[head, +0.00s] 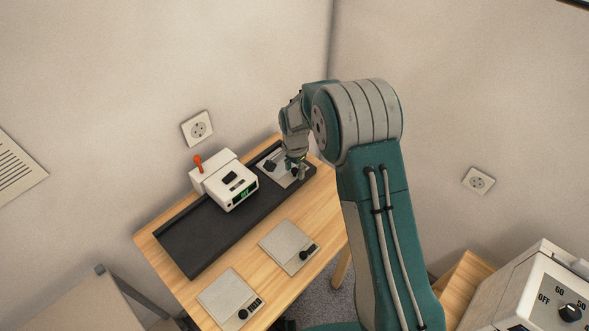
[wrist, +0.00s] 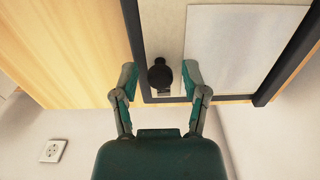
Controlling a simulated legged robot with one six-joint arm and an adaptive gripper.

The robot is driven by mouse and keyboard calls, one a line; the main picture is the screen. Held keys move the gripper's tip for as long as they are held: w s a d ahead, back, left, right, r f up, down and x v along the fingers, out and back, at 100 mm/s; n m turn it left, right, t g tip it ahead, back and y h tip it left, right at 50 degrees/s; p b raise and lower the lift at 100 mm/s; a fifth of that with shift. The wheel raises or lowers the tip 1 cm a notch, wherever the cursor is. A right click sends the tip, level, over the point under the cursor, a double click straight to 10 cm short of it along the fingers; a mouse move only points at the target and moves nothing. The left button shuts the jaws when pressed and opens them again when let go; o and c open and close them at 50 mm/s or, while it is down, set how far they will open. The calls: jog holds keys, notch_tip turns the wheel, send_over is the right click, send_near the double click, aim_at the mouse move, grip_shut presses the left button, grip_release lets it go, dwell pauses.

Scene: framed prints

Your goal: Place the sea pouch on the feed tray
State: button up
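A flat pale grey pouch (head: 276,176) with a black knob lies on the black feed tray (head: 308,172), at the far right end of the table. In the wrist view the pouch (wrist: 168,30) carries a paler blank-looking sheet, and its black knob (wrist: 160,76) stands near the tray rim (wrist: 205,98). My gripper (head: 297,170) is low over this pouch. In the wrist view my gripper (wrist: 158,80) has its fingers spread on either side of the knob, with gaps. Two similar pouches, one in the middle (head: 284,243) and one in front (head: 226,294), lie on the table. No picture shows which is the sea pouch.
A white machine (head: 222,182) with an orange lever and green display straddles the black strip, left of the feed tray. The strip's near-left part (head: 200,240) is bare. A white dial box (head: 545,295) stands at the lower right. Walls close in behind the table.

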jog(key=shift+r, duration=0.1)
jog(key=s+d+r+n+t, duration=0.1)
jog(key=s+d+r, duration=0.1)
jog(key=r, duration=0.8)
jog(key=s+d+r+n, duration=0.1)
jog(key=s+d+r, duration=0.15)
jog(key=r, duration=0.75)
jog(key=s+d+r+n+t, duration=0.2)
jog(key=s+d+r, duration=0.1)
jog(key=s+r, duration=0.45)
jog(key=s+d+n+t, duration=0.1)
jog(key=s+d+n, duration=0.1)
jog(key=s, duration=0.8)
jog(key=s+d+n+t, duration=0.1)
jog(key=s+d+n, duration=0.2)
jog(key=s, duration=0.6)
jog(key=shift+s+d+r+t, duration=0.3)
jog(key=shift+s+d+r, duration=0.05)
jog(key=shift+d+r, duration=0.05)
